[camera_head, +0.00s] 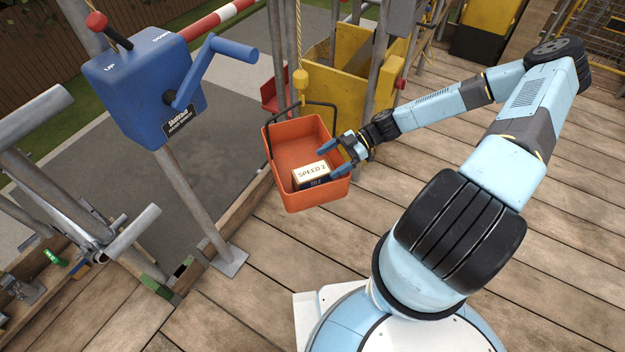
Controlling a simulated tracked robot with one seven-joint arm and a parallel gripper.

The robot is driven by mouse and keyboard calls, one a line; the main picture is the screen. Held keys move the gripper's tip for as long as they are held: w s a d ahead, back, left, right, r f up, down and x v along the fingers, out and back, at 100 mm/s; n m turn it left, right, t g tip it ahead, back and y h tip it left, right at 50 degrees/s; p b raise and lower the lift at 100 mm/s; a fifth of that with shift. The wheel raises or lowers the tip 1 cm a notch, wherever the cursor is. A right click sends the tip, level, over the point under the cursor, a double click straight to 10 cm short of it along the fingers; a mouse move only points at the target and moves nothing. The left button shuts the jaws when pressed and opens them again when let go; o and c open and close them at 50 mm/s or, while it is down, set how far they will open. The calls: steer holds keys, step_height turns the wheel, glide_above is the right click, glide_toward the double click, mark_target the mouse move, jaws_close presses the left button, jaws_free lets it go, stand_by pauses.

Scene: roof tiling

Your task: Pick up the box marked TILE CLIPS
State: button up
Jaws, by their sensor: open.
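A small box (311,172) lies inside the orange tub (284,141), near its front wall. Its pale top reads "SPEED 2", with the end of the text unclear. Its dark side shows "TILE"; the rest of that side is hidden by the tub's front wall. My gripper (332,158) is at the tub's right rim, with its blue fingers apart, reaching over the rim toward the box. No box is between the fingers. I cannot tell whether a fingertip touches the box.
A blue hand winch (142,88) on a pole stands at left. A yellow bin (335,95) is behind the tub. Wooden decking (255,265) in front is clear.

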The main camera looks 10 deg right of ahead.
mark_target(312, 171)
steer(key=shift+r+x, duration=0.1)
steer(key=shift+x, duration=1.4)
steer(key=shift+r+x, duration=0.15)
steer(key=shift+x, duration=1.35)
steer(key=shift+a, duration=0.15)
steer(key=shift+c, duration=0.2)
steer(key=shift+w, duration=0.1)
jaws_close()
